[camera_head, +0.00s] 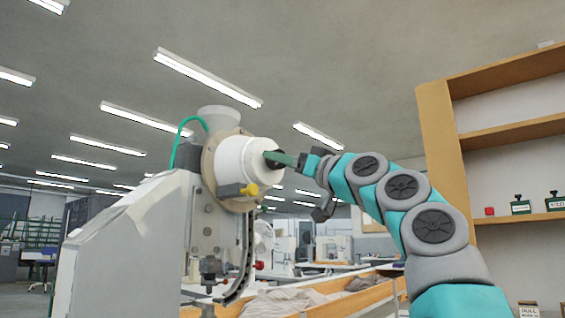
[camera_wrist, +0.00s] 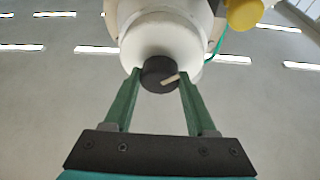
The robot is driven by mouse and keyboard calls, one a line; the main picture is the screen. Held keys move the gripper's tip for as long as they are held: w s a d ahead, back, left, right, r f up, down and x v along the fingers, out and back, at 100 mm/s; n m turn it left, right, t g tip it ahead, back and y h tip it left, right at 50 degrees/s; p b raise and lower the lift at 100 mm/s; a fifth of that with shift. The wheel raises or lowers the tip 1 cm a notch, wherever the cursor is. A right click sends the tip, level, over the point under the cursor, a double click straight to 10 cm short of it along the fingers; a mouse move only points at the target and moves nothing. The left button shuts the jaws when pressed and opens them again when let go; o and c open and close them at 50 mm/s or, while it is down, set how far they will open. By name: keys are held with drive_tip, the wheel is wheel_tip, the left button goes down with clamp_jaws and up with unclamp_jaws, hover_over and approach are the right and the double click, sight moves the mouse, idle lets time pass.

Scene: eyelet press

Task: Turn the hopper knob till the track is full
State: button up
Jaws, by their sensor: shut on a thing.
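The hopper (camera_head: 240,165) is a white drum on the upper front of the grey press (camera_head: 130,245). Its knob (camera_wrist: 160,73) is a black disc with a pale pointer mark, at the centre of the drum's face. My gripper (camera_wrist: 160,80) is shut on the knob, with one green finger on each side of it. In the head view my gripper (camera_head: 279,159) reaches the drum from the right and mostly hides the knob. The curved dark track (camera_head: 245,255) runs down below the drum; how full it is is too small to tell.
A yellow knob (camera_head: 249,189) sticks out below the drum, close to my gripper. A green hose (camera_head: 177,140) loops at the drum's left. A wooden shelf (camera_head: 438,150) stands at the right. A wood-edged table (camera_head: 340,300) with cloth lies below.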

drive_tip(key=shift+m+t+h, duration=0.4)
drive_tip(key=shift+m+t, duration=0.1)
drive_tip(key=shift+m, duration=0.5)
drive_tip(key=o, duration=1.4)
drive_tip(key=b+v, duration=0.4)
drive_tip(key=v, duration=0.4)
drive_tip(key=shift+r, duration=0.1)
